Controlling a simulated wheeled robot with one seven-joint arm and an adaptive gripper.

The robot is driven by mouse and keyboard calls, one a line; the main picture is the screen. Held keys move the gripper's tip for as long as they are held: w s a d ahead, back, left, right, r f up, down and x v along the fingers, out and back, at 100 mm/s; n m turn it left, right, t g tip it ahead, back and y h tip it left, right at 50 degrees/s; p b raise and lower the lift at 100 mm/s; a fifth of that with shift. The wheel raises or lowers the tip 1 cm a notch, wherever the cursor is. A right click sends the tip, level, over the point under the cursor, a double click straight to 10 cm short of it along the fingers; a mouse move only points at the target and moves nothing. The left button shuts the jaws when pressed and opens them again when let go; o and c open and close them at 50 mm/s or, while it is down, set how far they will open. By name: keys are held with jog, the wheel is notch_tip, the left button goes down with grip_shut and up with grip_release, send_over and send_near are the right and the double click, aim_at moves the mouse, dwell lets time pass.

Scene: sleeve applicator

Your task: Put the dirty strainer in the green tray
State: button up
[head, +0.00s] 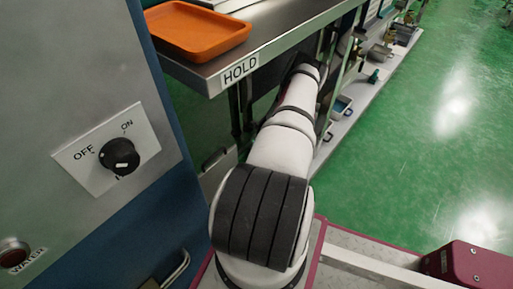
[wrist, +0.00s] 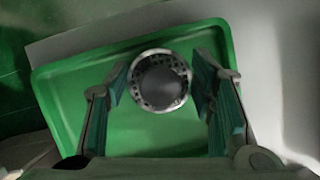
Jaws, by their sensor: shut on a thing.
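The strainer (wrist: 142,95) is a round, perforated metal piece with a dark grey middle, seen end-on in the wrist view. My gripper (wrist: 161,82) is shut on it, with one finger on each side. The green tray (wrist: 75,95) lies beyond the strainer and fills most of the wrist view. The strainer appears within the tray's outline; I cannot tell whether it touches the tray floor. In the head view my gripper, the strainer and the green tray are hidden below the steel shelf.
An orange tray (head: 198,30) sits on the steel shelf marked HOLD (head: 240,69), above my reaching arm. A cabinet with an OFF/ON knob (head: 119,155) stands at left. A lower shelf (head: 352,104) holds several small items.

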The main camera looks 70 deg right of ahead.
jog(key=shift+f, duration=0.2)
jog(key=o, duration=1.2)
jog(key=shift+o, duration=0.2)
jog(key=shift+r, duration=0.1)
jog(key=shift+p+v, duration=1.9)
jog(key=shift+v, duration=2)
jog(key=shift+d, duration=0.1)
